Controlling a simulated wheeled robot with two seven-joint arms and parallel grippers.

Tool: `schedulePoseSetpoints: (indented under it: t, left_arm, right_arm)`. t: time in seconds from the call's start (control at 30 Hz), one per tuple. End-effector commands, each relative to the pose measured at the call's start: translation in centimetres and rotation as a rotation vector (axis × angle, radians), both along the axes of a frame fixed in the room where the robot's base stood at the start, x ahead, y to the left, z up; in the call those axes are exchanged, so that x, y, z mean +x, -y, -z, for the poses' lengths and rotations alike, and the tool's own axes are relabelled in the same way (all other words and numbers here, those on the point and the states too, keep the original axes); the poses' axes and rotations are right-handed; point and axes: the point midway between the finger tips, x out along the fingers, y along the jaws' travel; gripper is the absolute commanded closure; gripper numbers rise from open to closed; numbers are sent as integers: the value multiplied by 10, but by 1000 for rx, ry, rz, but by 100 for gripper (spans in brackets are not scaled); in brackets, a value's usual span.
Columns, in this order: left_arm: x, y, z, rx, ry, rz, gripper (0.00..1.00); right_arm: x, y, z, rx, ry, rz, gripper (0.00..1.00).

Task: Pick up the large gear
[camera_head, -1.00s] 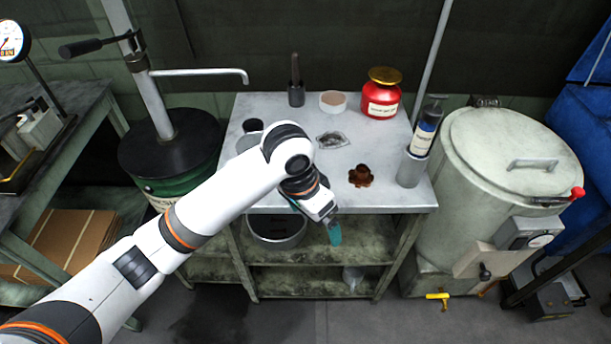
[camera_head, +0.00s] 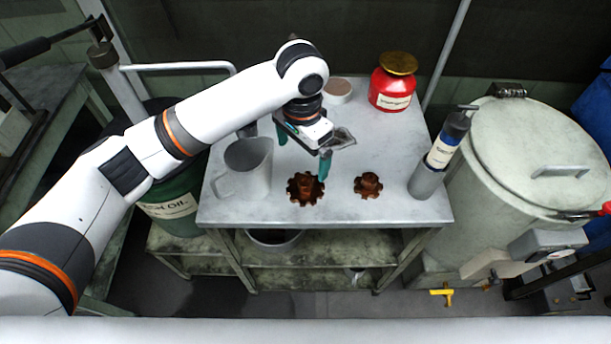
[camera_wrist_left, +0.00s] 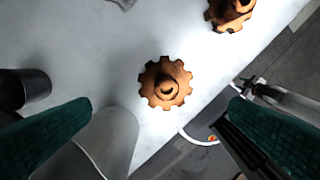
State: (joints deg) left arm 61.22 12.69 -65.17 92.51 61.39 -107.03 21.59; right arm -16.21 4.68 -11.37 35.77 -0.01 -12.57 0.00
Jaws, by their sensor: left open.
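The large gear (camera_head: 305,189) is a rusty brown toothed wheel with a raised hub, lying flat near the table's front edge. It also shows near the middle of the left wrist view (camera_wrist_left: 165,84). A smaller rusty gear (camera_head: 368,185) lies to its right, partly cut off in the left wrist view (camera_wrist_left: 230,12). My left gripper (camera_head: 303,151) has green fingers, set wide apart and empty. It hangs above the table close to the large gear, not touching it. Its fingers frame the lower sides of the left wrist view (camera_wrist_left: 160,112). My right gripper is not in view.
A grey pitcher (camera_head: 248,168) stands just left of the large gear. A red jar (camera_head: 392,88) and a shallow round dish (camera_head: 337,91) stand farther back. The tabletop (camera_head: 335,211) is clear in front.

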Motion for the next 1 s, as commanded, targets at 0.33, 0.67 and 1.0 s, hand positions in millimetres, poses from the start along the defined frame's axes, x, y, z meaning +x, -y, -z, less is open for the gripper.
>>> schedulePoseSetpoints:
  t: [0.33, 0.67, 1.0]
  left_arm:
    - [-1, 0, 46, 0, -1, 0, 0]
    - [-3, 6, 88, 2, -3, 1, 0]
    - [-3, 6, 99, -1, 1, 2, 0]
  right_arm:
    - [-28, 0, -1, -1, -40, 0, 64]
    - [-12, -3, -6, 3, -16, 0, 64]
    - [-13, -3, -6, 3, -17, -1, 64]
